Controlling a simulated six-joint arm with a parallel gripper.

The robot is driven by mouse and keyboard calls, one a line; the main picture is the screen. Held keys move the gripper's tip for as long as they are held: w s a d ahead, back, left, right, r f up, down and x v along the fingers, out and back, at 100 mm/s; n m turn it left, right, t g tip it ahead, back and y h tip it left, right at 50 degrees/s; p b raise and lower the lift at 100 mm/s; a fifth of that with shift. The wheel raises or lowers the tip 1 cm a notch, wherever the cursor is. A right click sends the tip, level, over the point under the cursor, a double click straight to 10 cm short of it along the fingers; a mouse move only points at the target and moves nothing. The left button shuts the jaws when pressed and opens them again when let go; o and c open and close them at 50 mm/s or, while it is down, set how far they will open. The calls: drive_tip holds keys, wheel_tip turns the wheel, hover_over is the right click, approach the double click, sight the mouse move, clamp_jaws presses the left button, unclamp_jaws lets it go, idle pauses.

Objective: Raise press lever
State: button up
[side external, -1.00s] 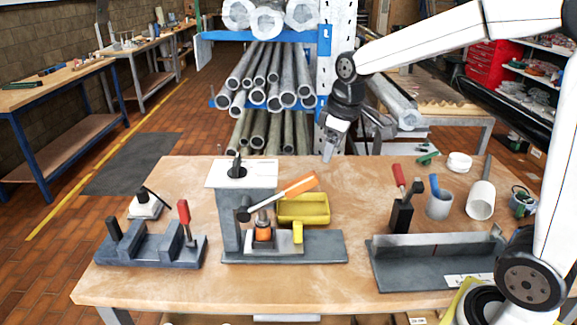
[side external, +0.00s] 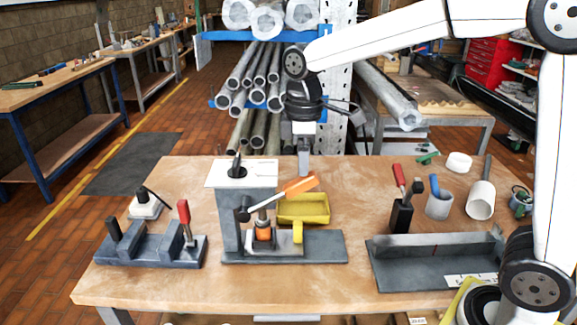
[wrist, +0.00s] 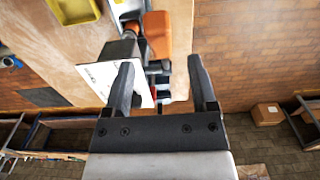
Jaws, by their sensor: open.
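The press (side external: 232,222) stands on the table with a white plate on top; the plate also shows in the wrist view (wrist: 97,78). Its lever has an orange handle (side external: 298,188) and slopes up to the right from the pivot. My gripper (side external: 304,172) points down at the handle, its tips just above or at it; I cannot tell if they touch. In the wrist view my gripper (wrist: 163,72) is open with nothing gripped, and the orange handle (wrist: 157,35) lies beyond the gap between the fingers. An orange part (side external: 263,234) sits under the press ram.
A yellow tray (side external: 305,210) is just behind the press. A clamp fixture with a red handle (side external: 184,218) is at left. A grey angled fixture (side external: 430,268), a black holder (side external: 401,215) and cups are at right. A pipe rack (side external: 265,85) stands behind the table.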

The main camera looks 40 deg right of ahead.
sight(302, 185)
drive_tip(key=shift+f, duration=3.45)
clamp_jaws()
